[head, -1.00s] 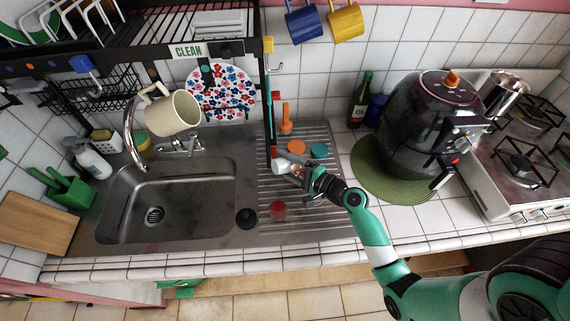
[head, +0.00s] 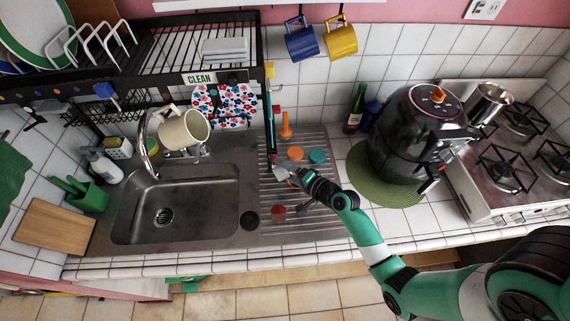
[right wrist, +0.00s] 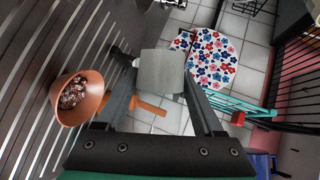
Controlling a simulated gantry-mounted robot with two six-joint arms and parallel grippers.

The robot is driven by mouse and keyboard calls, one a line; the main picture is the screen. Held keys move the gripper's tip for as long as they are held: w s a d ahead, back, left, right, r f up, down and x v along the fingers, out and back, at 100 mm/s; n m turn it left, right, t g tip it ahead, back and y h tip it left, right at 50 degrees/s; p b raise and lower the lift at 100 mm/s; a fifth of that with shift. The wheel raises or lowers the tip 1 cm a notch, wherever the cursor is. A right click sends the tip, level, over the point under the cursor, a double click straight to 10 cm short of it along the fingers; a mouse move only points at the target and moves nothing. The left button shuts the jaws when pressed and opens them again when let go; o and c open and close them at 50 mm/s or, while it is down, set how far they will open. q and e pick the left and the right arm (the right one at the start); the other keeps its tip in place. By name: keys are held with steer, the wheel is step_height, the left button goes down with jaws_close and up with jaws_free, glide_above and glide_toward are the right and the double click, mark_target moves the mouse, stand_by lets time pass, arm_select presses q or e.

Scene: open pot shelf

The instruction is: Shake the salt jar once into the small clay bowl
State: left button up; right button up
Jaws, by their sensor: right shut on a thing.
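My right gripper (head: 287,175) is shut on the salt jar (head: 281,174), a small pale jar held over the ribbed drainboard beside the sink. In the right wrist view the jar (right wrist: 161,71) shows as a plain grey-white square face between the two fingers (right wrist: 160,80). The small clay bowl (right wrist: 80,97) is to the left of the jar in that view, apart from it, with dark reddish bits inside. My left gripper is not in view.
A black rack post (head: 269,120) rises close behind. The sink (head: 180,205) is left, a black air fryer (head: 415,135) right.

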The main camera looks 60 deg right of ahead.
steer(key=shift+r+n+g+h+p, duration=0.55)
steer(key=shift+n+p, duration=0.5)
steer(key=shift+p, duration=1.6)
steer(key=shift+r+n+g+h+p, duration=0.5)
steer(key=shift+n+p, duration=0.55)
steer(key=shift+p, duration=1.6)
steer(key=f+n+g+h+b, duration=0.1)
steer(key=b, duration=0.2)
steer(key=shift+w+a+f+n, duration=0.1)
steer(key=shift+n, duration=0.2)
steer(key=n+h+b, duration=0.1)
steer(key=b, duration=0.1)
steer(key=r+n+g+h+b, duration=0.1)
steer(key=n+b, duration=0.1)
steer(key=shift+g+h, duration=0.25)
steer(key=shift+h, duration=0.1)
steer(key=shift+r+n+b, duration=0.1)
steer(key=shift+n+b, duration=0.2)
steer(key=shift+r+h, duration=0.2)
steer(key=shift+h, duration=0.3)
steer(key=shift+r, duration=0.1)
steer(key=shift+n, duration=0.3)
